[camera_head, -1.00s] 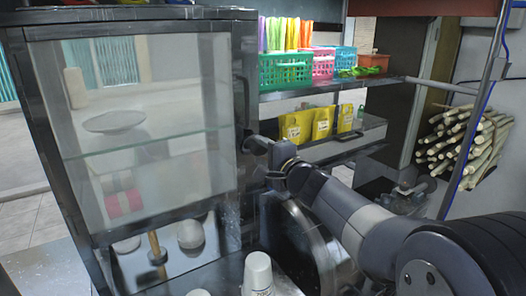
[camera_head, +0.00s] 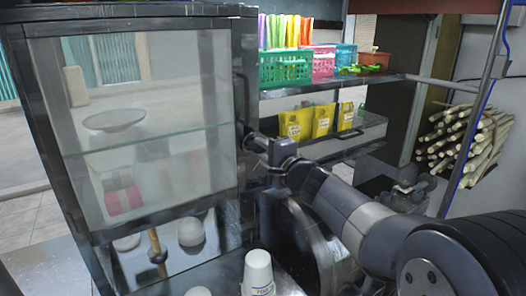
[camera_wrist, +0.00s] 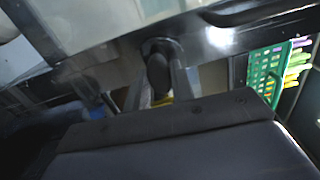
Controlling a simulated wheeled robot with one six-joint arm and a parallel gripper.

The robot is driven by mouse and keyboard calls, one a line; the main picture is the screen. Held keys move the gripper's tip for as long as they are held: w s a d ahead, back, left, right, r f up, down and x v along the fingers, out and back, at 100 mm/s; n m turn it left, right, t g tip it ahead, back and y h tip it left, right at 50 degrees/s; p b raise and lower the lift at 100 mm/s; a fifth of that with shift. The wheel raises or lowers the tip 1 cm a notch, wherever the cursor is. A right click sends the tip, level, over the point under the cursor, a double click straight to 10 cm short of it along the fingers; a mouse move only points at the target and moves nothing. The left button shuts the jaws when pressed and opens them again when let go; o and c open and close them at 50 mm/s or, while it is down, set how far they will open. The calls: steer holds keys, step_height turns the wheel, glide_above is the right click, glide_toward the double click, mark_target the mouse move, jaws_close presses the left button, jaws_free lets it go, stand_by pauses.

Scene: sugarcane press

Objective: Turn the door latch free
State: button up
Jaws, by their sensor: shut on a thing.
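The door latch is a small dark knob on the dark metal frame of a glass-fronted cabinet (camera_head: 132,120). In the wrist view the latch (camera_wrist: 159,72) shows as a rounded dark handle between my two fingers. My gripper (camera_head: 252,142) is at the right edge of the cabinet frame, shut on the latch. In the wrist view my gripper (camera_wrist: 158,84) has one finger on each side of it. In the head view the latch is mostly hidden by my fingers. The cabinet door looks closed.
White cups (camera_head: 258,272) stand below, near a round metal machine part (camera_head: 318,245). Cane stalks (camera_head: 462,142) are stacked at the far right.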

steer(key=shift+f, duration=0.1)
steer(key=m+b, duration=0.2)
steer(key=m, duration=0.2)
steer(key=m+b, duration=0.1)
steer(key=m, duration=0.3)
steer(key=shift+m, duration=0.4)
steer(key=m, duration=0.8)
steer(key=shift+m, duration=0.6)
steer(key=o, duration=1)
